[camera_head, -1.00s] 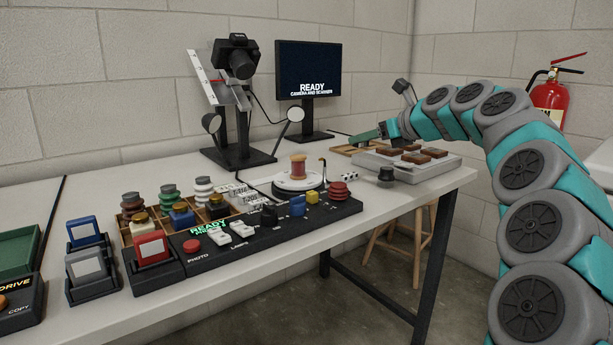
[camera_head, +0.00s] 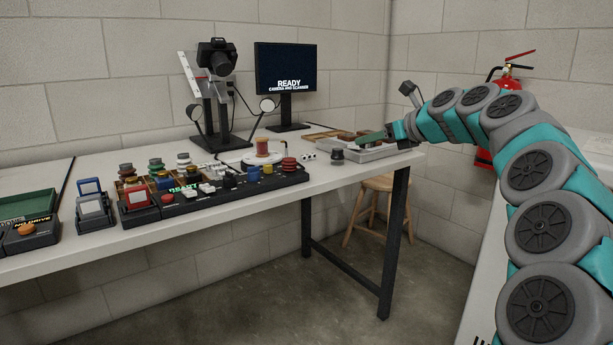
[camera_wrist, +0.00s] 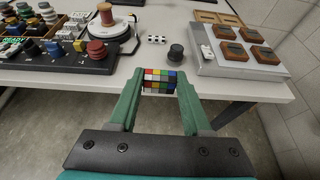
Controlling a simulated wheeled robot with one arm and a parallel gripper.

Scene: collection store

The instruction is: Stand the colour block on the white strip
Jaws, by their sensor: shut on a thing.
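My gripper (camera_wrist: 159,84) is shut on the colour block (camera_wrist: 160,78), a small block of red, yellow, blue, green and white squares. In the wrist view the block sits between the green fingertips, in line with the table's front edge; its height above the table is hard to tell. In the head view my gripper (camera_head: 366,139) appears in front of the grey tray, at the table's right end, and the block cannot be made out. I cannot clearly pick out the white strip.
The grey tray (camera_wrist: 218,66) holds several brown blocks. Left of it are a black knob (camera_wrist: 175,54), white dice (camera_wrist: 156,40) and a spool (camera_wrist: 106,16) on a turntable. A control panel (camera_head: 220,190), camera stand and monitor (camera_head: 286,68) stand farther left. A stool (camera_head: 375,190) is below.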

